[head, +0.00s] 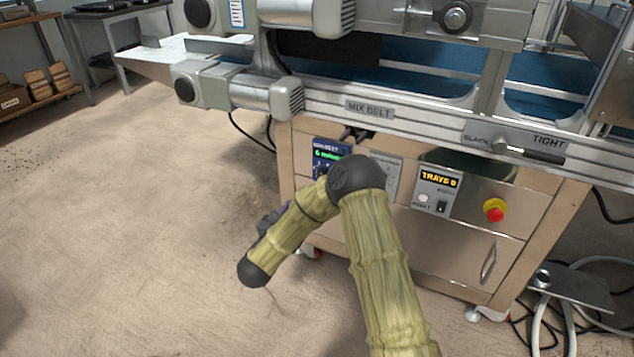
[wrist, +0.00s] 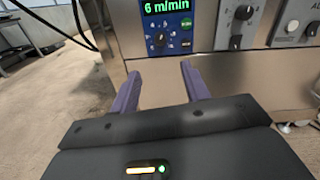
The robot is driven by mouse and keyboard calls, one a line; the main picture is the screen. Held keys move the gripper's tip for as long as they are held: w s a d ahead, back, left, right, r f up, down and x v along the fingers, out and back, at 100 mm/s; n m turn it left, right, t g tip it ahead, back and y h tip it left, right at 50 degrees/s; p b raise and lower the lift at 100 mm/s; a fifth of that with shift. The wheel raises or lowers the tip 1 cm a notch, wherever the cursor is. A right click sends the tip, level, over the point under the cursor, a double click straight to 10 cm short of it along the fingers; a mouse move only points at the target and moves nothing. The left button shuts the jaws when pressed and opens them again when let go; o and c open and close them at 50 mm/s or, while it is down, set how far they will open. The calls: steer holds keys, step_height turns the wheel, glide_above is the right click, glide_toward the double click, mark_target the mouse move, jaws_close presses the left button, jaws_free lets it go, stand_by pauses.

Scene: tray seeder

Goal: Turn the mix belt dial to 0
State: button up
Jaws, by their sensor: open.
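The blue control panel (head: 326,154) sits on the cabinet front under the MIX BELT label (head: 369,109); my arm hides part of it. In the wrist view its green display (wrist: 167,7) reads 6 m/min. Below it is a small dark dial (wrist: 159,40) with marks around it; its pointer setting is too small to read. My gripper (wrist: 160,71) is open and empty, its two purple fingers pointing at the cabinet. The dial shows above the gap between the fingertips, apart from them. In the head view my arm hides most of the gripper.
Right of the blue panel is a grey panel with a larger black knob (wrist: 239,28). Further right are the TRAYS display (head: 439,179) and a red stop button (head: 494,211). The conveyor rail (head: 420,118) overhangs the cabinet. The floor at left is clear.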

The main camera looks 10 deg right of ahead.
steer(key=b+x, duration=0.5)
steer(key=x, duration=0.9)
steer(key=shift+w+d, duration=0.15)
steer(key=shift+w, duration=0.1)
steer(key=c, duration=1)
